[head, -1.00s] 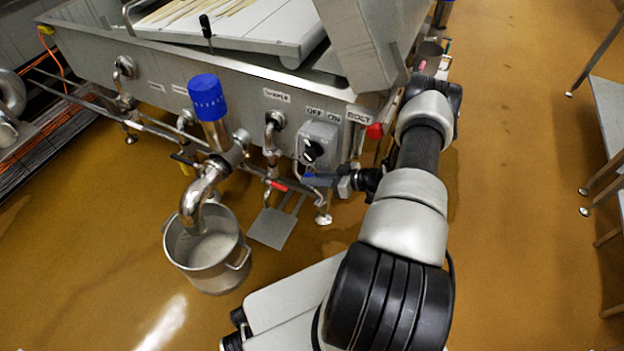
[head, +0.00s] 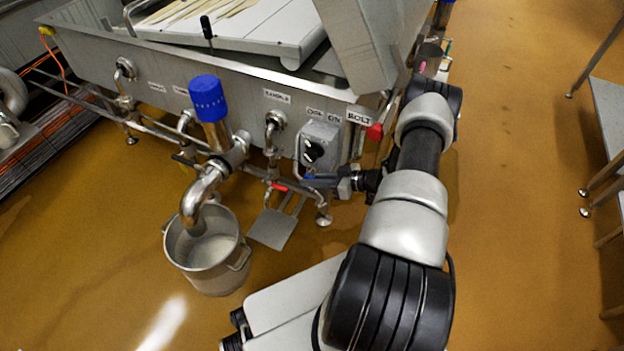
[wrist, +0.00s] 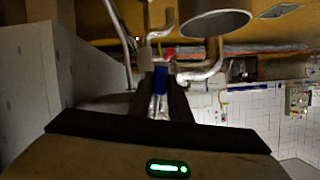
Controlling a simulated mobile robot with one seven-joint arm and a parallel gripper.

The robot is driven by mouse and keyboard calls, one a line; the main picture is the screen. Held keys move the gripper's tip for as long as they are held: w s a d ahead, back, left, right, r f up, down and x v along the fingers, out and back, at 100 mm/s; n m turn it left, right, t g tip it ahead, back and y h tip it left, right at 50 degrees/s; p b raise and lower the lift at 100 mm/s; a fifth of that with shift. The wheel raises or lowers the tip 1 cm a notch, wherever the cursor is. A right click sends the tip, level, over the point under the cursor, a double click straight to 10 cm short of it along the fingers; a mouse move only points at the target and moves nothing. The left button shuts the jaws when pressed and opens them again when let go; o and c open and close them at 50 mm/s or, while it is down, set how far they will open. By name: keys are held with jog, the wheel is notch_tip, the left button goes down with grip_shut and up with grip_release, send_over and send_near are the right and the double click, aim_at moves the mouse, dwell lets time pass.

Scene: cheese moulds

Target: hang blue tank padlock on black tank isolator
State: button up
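The isolator is a grey box (head: 322,132) with a black rotary knob (head: 312,150), on the tank's side near its right corner, under OFF and ON labels. My gripper (head: 314,182) is just below the isolator in the head view, its fingers pointing left. A small blue padlock (head: 308,177) shows at the fingertips, mostly hidden by them. In the wrist view the blue padlock (wrist: 160,80) sits between the two dark fingers, which are closed on it.
The steel tank (head: 235,85) fills the back. Pipes and valves run beneath its side. A blue-capped outlet pipe (head: 208,98) stands left, above a steel pot (head: 210,255). A red knob (head: 375,132) is right of the isolator. Open floor lies to the right.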

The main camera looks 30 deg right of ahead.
jog(key=shift+w+d, duration=0.2)
jog(key=shift+d, duration=0.25)
jog(key=p+v, duration=0.3)
jog(key=v, duration=1.3)
jog(key=shift+s+r, duration=0.15)
jog(key=shift+s, duration=0.2)
jog(key=shift+s+d+r, duration=0.1)
jog(key=shift+s+r, duration=0.05)
jog(key=shift+s, duration=0.15)
